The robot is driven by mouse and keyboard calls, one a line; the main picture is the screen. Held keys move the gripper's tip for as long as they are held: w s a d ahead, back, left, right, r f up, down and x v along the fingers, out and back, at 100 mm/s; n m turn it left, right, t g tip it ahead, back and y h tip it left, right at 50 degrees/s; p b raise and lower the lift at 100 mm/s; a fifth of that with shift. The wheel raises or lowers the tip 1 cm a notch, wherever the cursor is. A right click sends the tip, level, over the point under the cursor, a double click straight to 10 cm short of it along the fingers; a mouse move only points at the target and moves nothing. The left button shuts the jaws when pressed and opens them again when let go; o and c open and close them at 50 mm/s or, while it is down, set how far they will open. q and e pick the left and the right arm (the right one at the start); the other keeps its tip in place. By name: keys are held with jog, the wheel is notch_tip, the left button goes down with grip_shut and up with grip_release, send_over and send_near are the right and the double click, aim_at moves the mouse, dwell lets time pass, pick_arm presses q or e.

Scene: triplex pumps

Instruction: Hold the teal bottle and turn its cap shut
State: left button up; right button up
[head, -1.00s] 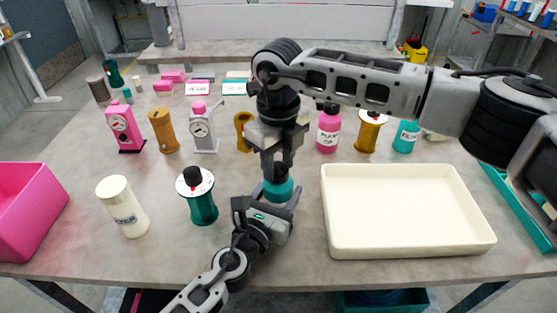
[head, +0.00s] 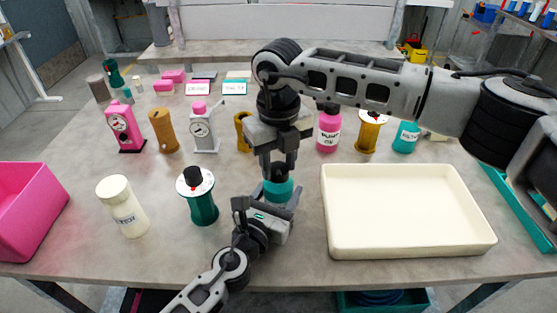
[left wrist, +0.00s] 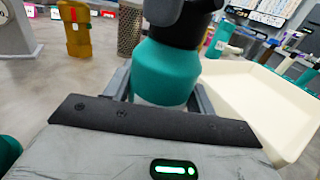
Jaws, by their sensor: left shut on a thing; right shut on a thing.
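The teal bottle (head: 279,190) stands upright near the table's front middle, partly hidden by my grippers. My left gripper (head: 270,203) is shut around its body from the front. In the left wrist view, the bottle's teal shoulder (left wrist: 165,72) shows between the two fingers (left wrist: 160,95), with a pale band below it. A black cap (left wrist: 187,36) sits on top of the bottle. My right gripper (head: 279,168) points straight down from above, shut on this cap. The cap's thread and seating are hidden.
An empty cream tray (head: 410,252) stands just right of the bottle. A green spool (head: 203,208) and a white labelled bottle (head: 123,207) stand to the left, with a pink bin (head: 25,215) at the edge. Pink and teal bottles stand behind.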

aim_at(278, 167)
jog(key=o, duration=1)
notch_tip(278, 167, up, 12)
pick_arm(q)
jog(key=o, duration=1.3)
